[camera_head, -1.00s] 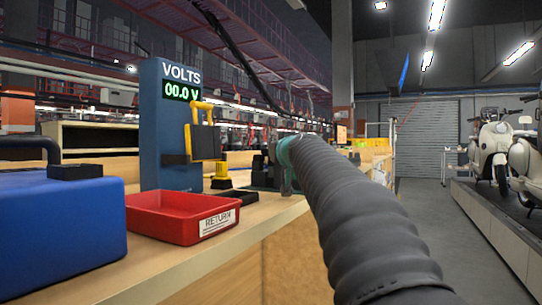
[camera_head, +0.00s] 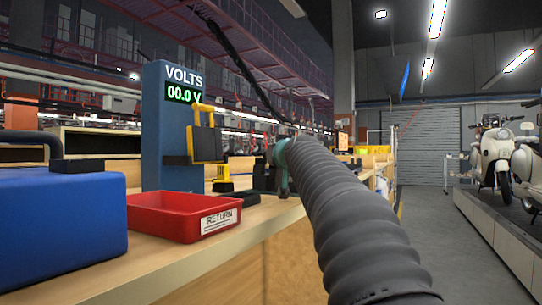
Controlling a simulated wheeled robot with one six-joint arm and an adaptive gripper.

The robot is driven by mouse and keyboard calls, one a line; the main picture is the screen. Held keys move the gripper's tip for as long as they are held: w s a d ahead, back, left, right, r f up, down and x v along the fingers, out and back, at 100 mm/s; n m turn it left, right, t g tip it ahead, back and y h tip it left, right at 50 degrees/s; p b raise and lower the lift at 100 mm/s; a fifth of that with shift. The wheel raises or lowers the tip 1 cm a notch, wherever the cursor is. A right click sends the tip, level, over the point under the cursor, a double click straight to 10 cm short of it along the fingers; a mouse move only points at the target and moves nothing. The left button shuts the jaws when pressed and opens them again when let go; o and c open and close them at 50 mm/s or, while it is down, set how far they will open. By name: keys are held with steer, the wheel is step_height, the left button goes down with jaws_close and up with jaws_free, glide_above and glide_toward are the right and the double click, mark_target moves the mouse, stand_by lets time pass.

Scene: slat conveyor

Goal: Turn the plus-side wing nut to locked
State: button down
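No wing nut can be made out in the head view. A blue post (camera_head: 166,135) carries a VOLTS display (camera_head: 184,92) that reads 00.0 V. A black block with a yellow handle (camera_head: 206,140) sits at the post's right side. My arm, in a grey ribbed sleeve, reaches from the bottom right toward the bench. Its dark end, my gripper (camera_head: 266,176), is small and partly hidden behind the sleeve and a teal joint. It is just right of a small yellow and black object (camera_head: 222,180). I cannot tell whether its fingers are open or shut.
A red tray (camera_head: 180,214) labelled RETURN stands at the wooden bench's (camera_head: 240,232) front edge. A large blue case (camera_head: 60,225) fills the bench's left. An open aisle (camera_head: 440,240) lies to the right, with white scooters (camera_head: 497,160) on a platform beyond.

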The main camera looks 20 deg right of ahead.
stand_by(0.3)
steer(key=s+a+p, duration=0.3)
steer(key=s+a, duration=0.6)
steer(key=a, duration=0.1)
steer(key=shift+a, duration=0.35)
